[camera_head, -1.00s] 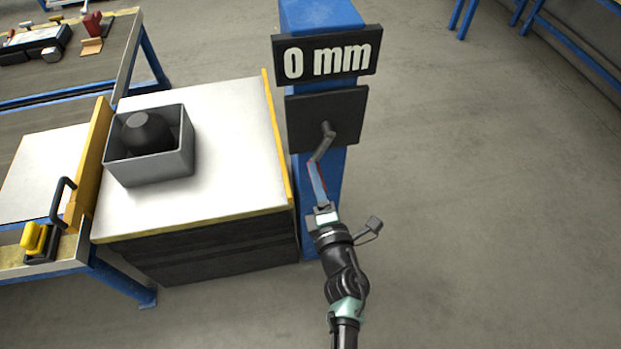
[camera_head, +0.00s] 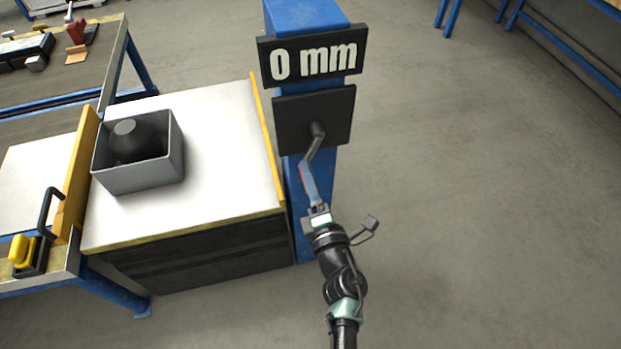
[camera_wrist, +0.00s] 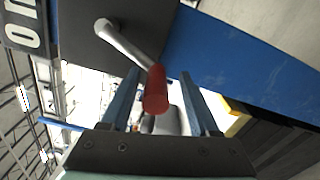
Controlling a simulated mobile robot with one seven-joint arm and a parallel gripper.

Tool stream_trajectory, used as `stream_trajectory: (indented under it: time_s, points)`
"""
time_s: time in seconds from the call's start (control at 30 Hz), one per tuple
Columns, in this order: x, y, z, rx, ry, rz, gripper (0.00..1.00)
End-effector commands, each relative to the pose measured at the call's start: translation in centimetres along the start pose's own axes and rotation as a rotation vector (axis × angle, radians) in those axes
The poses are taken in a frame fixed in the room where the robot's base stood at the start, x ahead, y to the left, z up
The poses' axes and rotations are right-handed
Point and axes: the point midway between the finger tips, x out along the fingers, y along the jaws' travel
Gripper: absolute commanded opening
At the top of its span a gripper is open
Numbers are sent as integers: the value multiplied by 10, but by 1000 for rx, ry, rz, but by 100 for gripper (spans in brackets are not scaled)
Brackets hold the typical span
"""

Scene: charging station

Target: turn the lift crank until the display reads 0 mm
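The display (camera_head: 313,61) on the blue lift column (camera_head: 305,14) reads 0 mm. Below it, the lift crank (camera_head: 314,146) comes out of a dark plate (camera_head: 290,120) and its arm points downward. In the wrist view the crank's red handle (camera_wrist: 156,90) lies between the two fingers of my gripper (camera_wrist: 160,72). Gaps show on both sides of the handle, so my gripper is open around it and not clamped. In the head view my gripper (camera_head: 308,182) is at the lower end of the crank, where the fingers mostly hide the handle.
A white-topped bench (camera_head: 225,130) with a yellow edge stands left of the column. A grey bin (camera_head: 140,180) on it holds a dark rounded object (camera_head: 138,139). A workbench (camera_head: 60,95) stands farther left. The floor right of the column is clear.

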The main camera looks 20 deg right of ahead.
Motion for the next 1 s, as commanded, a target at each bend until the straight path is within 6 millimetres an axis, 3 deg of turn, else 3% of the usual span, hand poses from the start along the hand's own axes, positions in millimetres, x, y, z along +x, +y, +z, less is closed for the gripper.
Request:
stream_trajectory:
  time_s: [0.27,0.8,1.0]
  points:
    - [-7,1,-1,0,2,1,62]
    - [-104,0,0,0,1,-1,62]
    - [-125,0,0,-1,0,0,62]
